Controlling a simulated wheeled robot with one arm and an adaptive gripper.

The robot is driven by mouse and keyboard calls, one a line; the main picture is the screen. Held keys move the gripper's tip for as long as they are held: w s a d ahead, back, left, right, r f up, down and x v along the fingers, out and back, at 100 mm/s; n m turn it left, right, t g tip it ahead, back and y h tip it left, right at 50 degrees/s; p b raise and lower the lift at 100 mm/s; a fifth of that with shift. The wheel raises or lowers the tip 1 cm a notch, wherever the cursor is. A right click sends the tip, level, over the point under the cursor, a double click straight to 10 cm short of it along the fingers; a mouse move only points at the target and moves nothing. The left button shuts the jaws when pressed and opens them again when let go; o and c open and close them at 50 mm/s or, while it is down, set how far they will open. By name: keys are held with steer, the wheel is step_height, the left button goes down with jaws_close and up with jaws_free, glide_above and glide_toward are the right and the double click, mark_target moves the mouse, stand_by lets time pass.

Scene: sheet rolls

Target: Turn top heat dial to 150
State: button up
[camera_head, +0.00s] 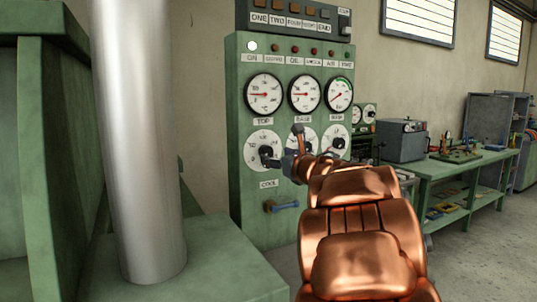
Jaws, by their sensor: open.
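A green control panel (238,185) stands ahead of me. The top heat dial (254,139) is the left one of three white dials in its lower row, under a label that reads TOP. Its black knob (266,151) is partly hidden by a finger, and the numbers and setting are too small to read. My gripper (284,146) is open at the end of my copper-coloured arm. One finger is in front of the lower right of this dial, and the other points up between it and the middle dial (308,133). I cannot tell whether a finger touches the knob.
Three gauges (264,94) sit above the dials. A blue handle (283,206) is below, under the COOL label (268,184). A metal column (140,140) stands close on the left. A green workbench (465,170) with tools is at the right, with bare floor before it.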

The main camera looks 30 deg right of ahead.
mark_target(268, 153)
steer(key=shift+w+d+f+p, duration=0.15)
steer(key=shift+w+p, duration=0.1)
steer(key=shift+w, duration=1.2)
steer(key=shift+w+d+r+p, duration=0.1)
steer(key=shift+w+d+p, duration=0.1)
steer(key=shift+w, duration=1.2)
steer(key=c, duration=1.1)
